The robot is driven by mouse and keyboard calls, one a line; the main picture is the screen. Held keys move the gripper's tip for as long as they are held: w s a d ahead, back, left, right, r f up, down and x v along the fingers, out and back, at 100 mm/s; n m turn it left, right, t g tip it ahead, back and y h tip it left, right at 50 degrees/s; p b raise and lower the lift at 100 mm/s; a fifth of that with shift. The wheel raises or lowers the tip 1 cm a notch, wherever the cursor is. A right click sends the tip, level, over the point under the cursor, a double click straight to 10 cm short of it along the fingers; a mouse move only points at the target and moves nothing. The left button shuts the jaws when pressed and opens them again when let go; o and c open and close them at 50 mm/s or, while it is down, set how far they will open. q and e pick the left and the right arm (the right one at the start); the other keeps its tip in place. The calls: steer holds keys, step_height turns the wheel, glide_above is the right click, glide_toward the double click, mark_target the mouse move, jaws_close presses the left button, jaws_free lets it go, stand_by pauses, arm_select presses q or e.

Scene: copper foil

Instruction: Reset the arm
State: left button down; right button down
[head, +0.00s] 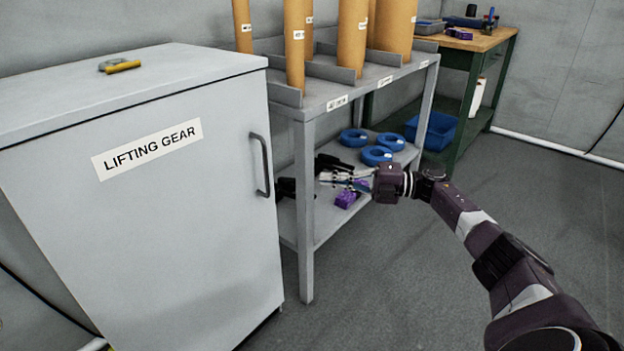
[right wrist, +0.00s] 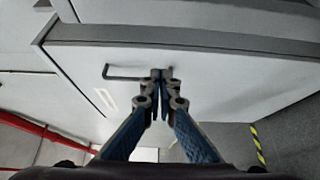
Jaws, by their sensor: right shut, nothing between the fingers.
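My right arm comes in from the lower right of the head view. Its right gripper (head: 335,178) is in front of the grey shelf, a little right of the cabinet's handle in the picture. In the right wrist view the right gripper (right wrist: 161,75) has its fingertips together with nothing between them. There a dark handle (right wrist: 122,75) on a pale panel shows behind the fingertips; I cannot tell whether they touch it. My left gripper is not in the head view.
A grey cabinet (head: 190,235) labelled LIFTING GEAR stands at left, a yellow-handled tool (head: 121,66) on top. The shelf (head: 306,215) holds upright brown tubes (head: 352,35), blue rings (head: 376,155) and purple items (head: 346,199). A green workbench (head: 470,95) stands behind. Floor at right is clear.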

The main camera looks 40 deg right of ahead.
steer(key=shift+s+d, duration=0.2)
steer(key=shift+d, duration=0.1)
